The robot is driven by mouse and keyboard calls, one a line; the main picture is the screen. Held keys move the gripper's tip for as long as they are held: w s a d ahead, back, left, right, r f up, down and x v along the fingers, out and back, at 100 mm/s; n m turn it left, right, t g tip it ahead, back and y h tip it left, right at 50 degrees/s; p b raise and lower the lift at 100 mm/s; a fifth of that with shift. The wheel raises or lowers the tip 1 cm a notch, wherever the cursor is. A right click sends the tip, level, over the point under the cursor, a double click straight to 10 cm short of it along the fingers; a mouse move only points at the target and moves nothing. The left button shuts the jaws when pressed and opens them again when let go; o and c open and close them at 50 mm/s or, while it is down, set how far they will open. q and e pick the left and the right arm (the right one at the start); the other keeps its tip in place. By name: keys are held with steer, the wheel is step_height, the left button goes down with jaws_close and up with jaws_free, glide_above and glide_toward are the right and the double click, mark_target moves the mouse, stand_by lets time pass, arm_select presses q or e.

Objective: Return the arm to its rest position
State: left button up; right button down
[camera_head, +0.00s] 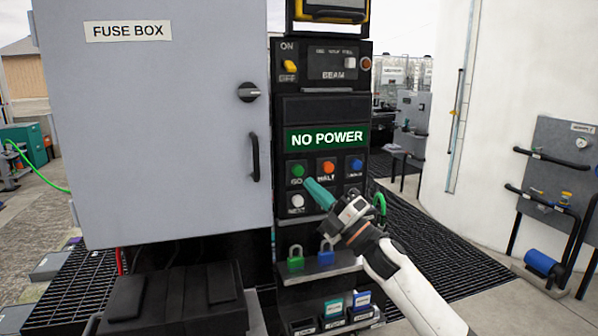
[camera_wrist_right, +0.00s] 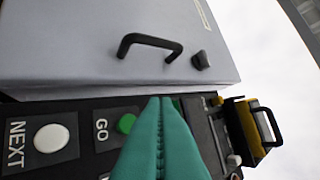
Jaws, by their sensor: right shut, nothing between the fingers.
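My right gripper (camera_head: 319,194) has teal fingers and is shut and empty. It is in front of the black control panel (camera_head: 294,108), just below the green GO button (camera_head: 297,171) in the head view. In the right wrist view its closed teal fingers (camera_wrist_right: 161,110) fill the lower middle. The GO button (camera_wrist_right: 126,124) shows beside them, and the white NEXT button (camera_wrist_right: 51,138) is at the left. I cannot tell whether the fingertips touch the panel. My left gripper is not in view.
The grey fuse box (camera_head: 160,150) with its closed door and black handle (camera_head: 254,157) stands left of the panel. A green padlock (camera_head: 295,258) and a blue padlock (camera_head: 326,253) sit on a ledge below. The panel display (camera_head: 326,138) reads NO POWER. Open floor grating (camera_head: 440,255) lies to the right.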

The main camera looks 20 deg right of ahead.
stand_by(0.4)
steer(key=s+f+m+g+h, duration=0.1)
steer(key=s+f+m+h, duration=0.4)
steer(key=f, duration=0.4)
steer(key=s+f+m+g+h, duration=0.2)
steer(key=f+m+h, duration=0.2)
steer(key=f+m, duration=0.4)
steer(key=s+f+m+g+h, duration=0.1)
steer(key=s+f+m+h, duration=0.35)
steer(key=f, duration=0.55)
steer(key=s+f+m+g, duration=0.2)
steer(key=s+f+g, duration=0.25)
steer(key=s, duration=0.55)
steer(key=s+f+m+g, duration=0.3)
steer(key=s+f+g, duration=0.15)
steer(key=s, duration=0.55)
steer(key=s+f+m+g, duration=0.25)
steer(key=s+f, duration=0.35)
steer(key=s, duration=0.4)
step_height(320, 180, down, 28)
steer(key=s+g+b, duration=0.1)
steer(key=g+b, duration=0.1)
steer(key=s+d+f+g, duration=0.1)
steer(key=s+d+f, duration=0.1)
steer(key=s+f, duration=1.3)
steer(key=shift+s+d+f+n+h+b, duration=0.35)
steer(key=shift+s+f+n+h, duration=0.1)
steer(key=shift+s, duration=0.15)
